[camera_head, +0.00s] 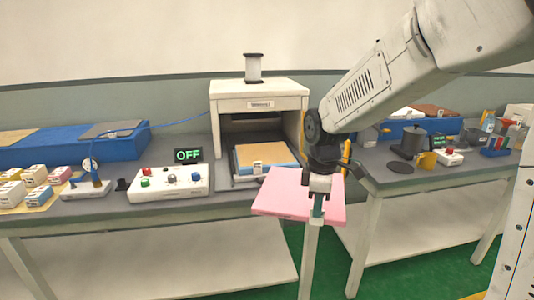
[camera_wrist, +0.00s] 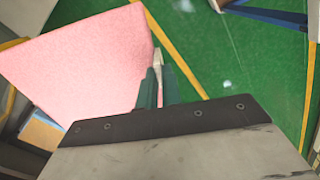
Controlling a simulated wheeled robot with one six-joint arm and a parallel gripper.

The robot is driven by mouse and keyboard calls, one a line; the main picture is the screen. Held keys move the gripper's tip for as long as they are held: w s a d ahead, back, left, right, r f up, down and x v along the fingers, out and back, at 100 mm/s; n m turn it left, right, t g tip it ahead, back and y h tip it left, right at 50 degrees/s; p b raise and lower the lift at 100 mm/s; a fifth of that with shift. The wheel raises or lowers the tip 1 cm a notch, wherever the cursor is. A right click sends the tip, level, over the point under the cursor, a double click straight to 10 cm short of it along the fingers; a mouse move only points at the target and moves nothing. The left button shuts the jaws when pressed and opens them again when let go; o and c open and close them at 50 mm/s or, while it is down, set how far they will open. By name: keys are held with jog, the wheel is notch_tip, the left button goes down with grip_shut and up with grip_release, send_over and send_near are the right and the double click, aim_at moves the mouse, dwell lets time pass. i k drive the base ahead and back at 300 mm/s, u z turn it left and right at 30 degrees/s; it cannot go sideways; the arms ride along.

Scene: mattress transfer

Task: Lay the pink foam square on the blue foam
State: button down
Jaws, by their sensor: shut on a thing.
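My gripper (camera_head: 318,209) is shut on the pink foam square (camera_head: 290,192) near its right part. The pink square is held in the air in front of the table edge, nearly flat with a slight tilt. In the wrist view the pink foam (camera_wrist: 85,62) fills the upper left, with the gripper's fingers (camera_wrist: 157,75) at its right edge. In the wrist view the tan and blue layers (camera_wrist: 40,134) show at lower left.
The white box (camera_head: 259,90) stands on the grey table. A control panel (camera_head: 168,184) with knobs and an OFF sign (camera_head: 188,155) is left of it. A second table (camera_head: 430,172) with a dark pot (camera_head: 411,142) is at right. Green floor lies below.

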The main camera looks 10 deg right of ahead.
aim_at(264, 154)
jog(key=z, duration=0.05)
jog(key=i, duration=1.4)
